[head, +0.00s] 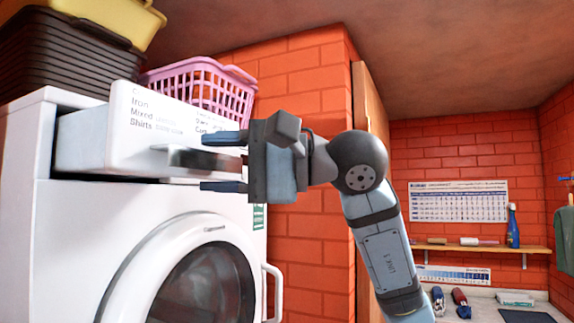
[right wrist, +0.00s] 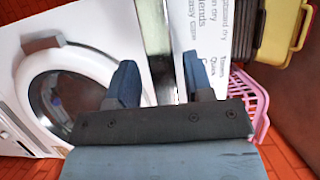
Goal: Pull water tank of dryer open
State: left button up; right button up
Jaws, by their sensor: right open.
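The white water tank (head: 82,142) of the dryer stands pulled out of its slot at the upper left of the white dryer (head: 75,235). Its front panel bears printed programme names; in the right wrist view the tank (right wrist: 207,25) is right of centre. A grey metallic handle strip (head: 190,158) juts from the lower part of its front. My right gripper (head: 208,163) is open at the tank's front, one finger above and one below the strip. The strip (right wrist: 156,40) also shows between the fingers (right wrist: 160,78) in the right wrist view. Contact cannot be told. My left gripper is not in view.
A pink basket (head: 205,82) and dark and yellow crates (head: 55,58) stand on top of the dryer. The round dryer door (head: 190,265) is below the tank. An orange brick wall (head: 310,210) stands behind. A shelf and a counter are at the far right.

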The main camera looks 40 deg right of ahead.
pick_arm(q)
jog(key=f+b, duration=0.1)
jog(key=b, duration=0.2)
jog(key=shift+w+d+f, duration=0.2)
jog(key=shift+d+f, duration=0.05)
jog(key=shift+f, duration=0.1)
pick_arm(e)
jog(key=v, duration=1.3)
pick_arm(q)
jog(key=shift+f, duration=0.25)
pick_arm(e)
jog(key=shift+d, duration=0.1)
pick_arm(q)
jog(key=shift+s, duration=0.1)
pick_arm(e)
jog(key=shift+w+f, duration=0.1)
